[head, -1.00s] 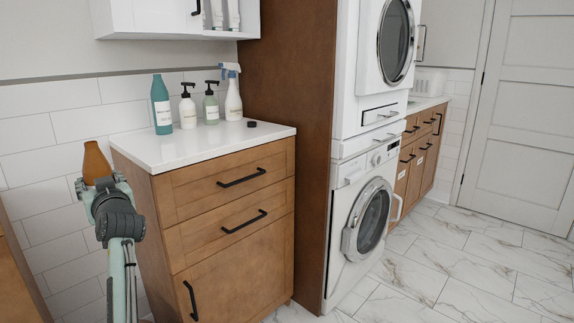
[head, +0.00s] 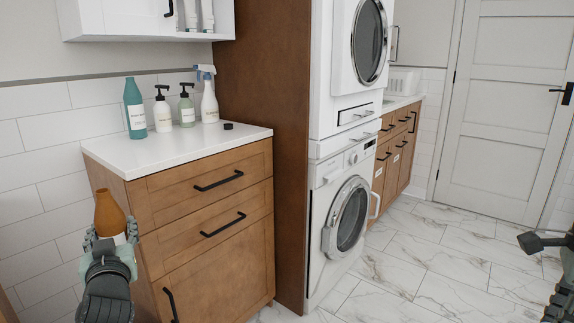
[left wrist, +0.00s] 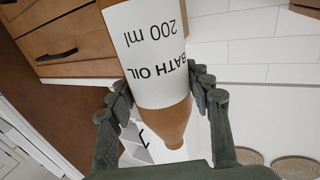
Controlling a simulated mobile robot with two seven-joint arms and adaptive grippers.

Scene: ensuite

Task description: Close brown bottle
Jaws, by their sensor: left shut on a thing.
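The brown bottle (head: 109,213) is held roughly upright in my left gripper (head: 112,245), beside the left end of the wooden cabinet. In the left wrist view, the bottle (left wrist: 178,118) has a white "BATH OIL 200 ml" label, and the gripper fingers (left wrist: 164,102) press on both sides. Its bare brown neck shows, with no cap seen on it. A small black cap-like disc (head: 228,126) lies on the white countertop, right of the spray bottle. My right gripper (head: 540,270) is partly in view at the right edge, with its dark fingers apart and nothing between them.
A teal bottle (head: 135,108), two pump bottles (head: 162,110) (head: 186,107) and a spray bottle (head: 209,98) stand along the back of the white countertop (head: 180,150). A tall brown panel (head: 268,150) and stacked washer and dryer stand right. The front countertop is clear.

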